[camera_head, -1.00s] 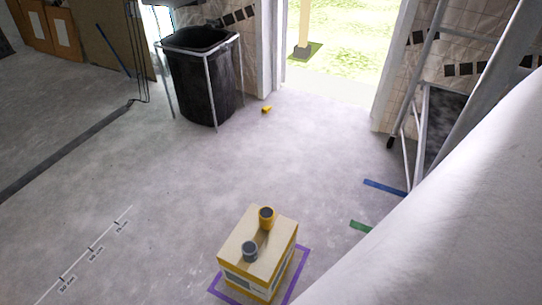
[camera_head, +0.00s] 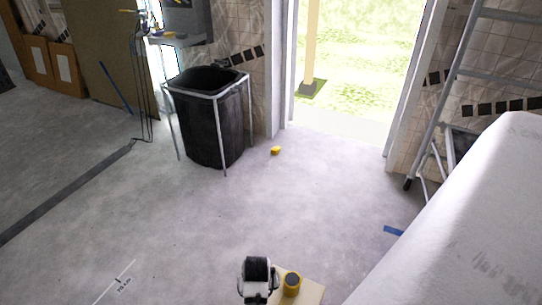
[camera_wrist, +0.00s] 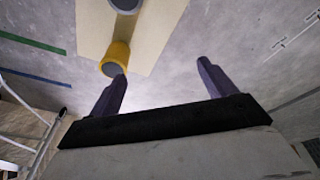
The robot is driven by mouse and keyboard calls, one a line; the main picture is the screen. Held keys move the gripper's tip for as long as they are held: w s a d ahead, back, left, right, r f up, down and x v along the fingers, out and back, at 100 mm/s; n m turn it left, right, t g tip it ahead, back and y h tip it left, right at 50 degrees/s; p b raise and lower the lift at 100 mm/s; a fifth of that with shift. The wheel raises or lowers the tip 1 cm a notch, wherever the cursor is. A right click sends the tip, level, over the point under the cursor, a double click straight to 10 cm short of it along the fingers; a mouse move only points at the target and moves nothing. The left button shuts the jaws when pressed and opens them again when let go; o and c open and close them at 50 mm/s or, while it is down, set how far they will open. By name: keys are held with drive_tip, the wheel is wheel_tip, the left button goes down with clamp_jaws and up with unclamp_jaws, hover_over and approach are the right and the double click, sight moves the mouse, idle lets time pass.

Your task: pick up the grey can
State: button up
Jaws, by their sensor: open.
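The grey can (camera_wrist: 125,4) stands on the light box top (camera_wrist: 160,25), cut off by the upper edge of the wrist view. It is not visible in the head view. A yellow can (camera_wrist: 117,58) is on the same box, nearer to my fingers; it also shows in the head view (camera_head: 292,284), just right of my arm's end. My gripper (camera_wrist: 162,72) is open with nothing between its two dark fingers. In the wrist view the grey can lies beyond the fingertips and to the left, apart from them. The fingers cannot be made out in the head view.
A black bin in a white frame (camera_head: 207,125) stands at the back left. A small yellow object (camera_head: 276,150) lies on the floor near the doorway. A ladder (camera_head: 443,95) and a large white surface (camera_head: 460,215) are on the right. The mid floor is clear.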

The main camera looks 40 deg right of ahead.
drive_tip(key=s+f+m+g+y, duration=0.15)
drive_tip(key=s+f, duration=0.25)
drive_tip(key=s, duration=0.4)
wheel_tip(320, 180, down, 7)
drive_tip(key=shift+d+f, duration=0.1)
drive_tip(key=shift+f, duration=0.05)
drive_tip(key=shift+w+d+f, duration=0.1)
drive_tip(key=shift+f, duration=1.4)
drive_tip(key=shift+w+d+f, duration=0.1)
drive_tip(key=shift+f, duration=1.4)
drive_tip(key=c, duration=1.1)
drive_tip(key=shift+c, duration=0.4)
drive_tip(key=shift+r, duration=0.15)
